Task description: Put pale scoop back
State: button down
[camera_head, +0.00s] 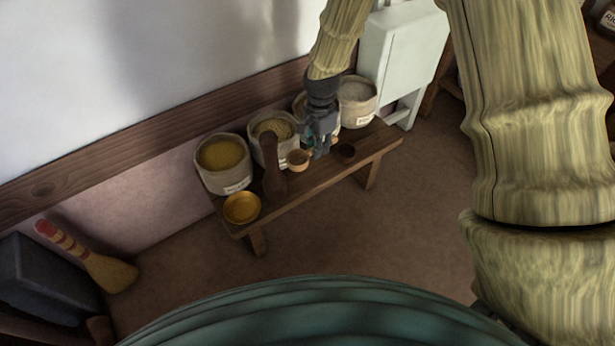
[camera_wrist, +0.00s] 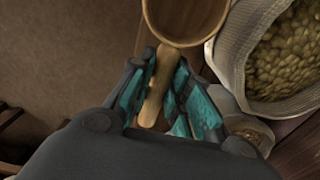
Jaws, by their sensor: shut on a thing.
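The pale scoop (camera_head: 298,160) shows as a small round wooden cup over the bench, just left of my gripper (camera_head: 319,148). In the wrist view its cup (camera_wrist: 185,22) is at the top and its handle (camera_wrist: 154,100) runs down between the teal fingers of my gripper (camera_wrist: 160,88). The gripper is shut on the handle. I cannot tell whether the scoop touches the bench. The wooden bench (camera_head: 318,178) carries several cloth sacks along the wall, including a yellow-filled one (camera_head: 223,178) and a grain-filled one (camera_head: 258,150). A sack behind my gripper is partly hidden.
A dark round cup (camera_head: 345,152) sits right of my gripper. A tall brown object (camera_head: 272,172) and a golden bowl (camera_head: 242,208) stand to the left. A pale sack (camera_head: 358,108) and a whitish cabinet (camera_head: 402,50) are at the right. A brush (camera_head: 105,270) leans at lower left.

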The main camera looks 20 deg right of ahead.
aim_at(317, 174)
notch_tip(317, 174, down, 9)
jog(key=b, duration=0.3)
jog(key=shift+f+b, duration=0.1)
jog(key=shift+b, duration=0.2)
jog(key=c, duration=1.3)
grip_release()
jog(key=shift+c, duration=0.2)
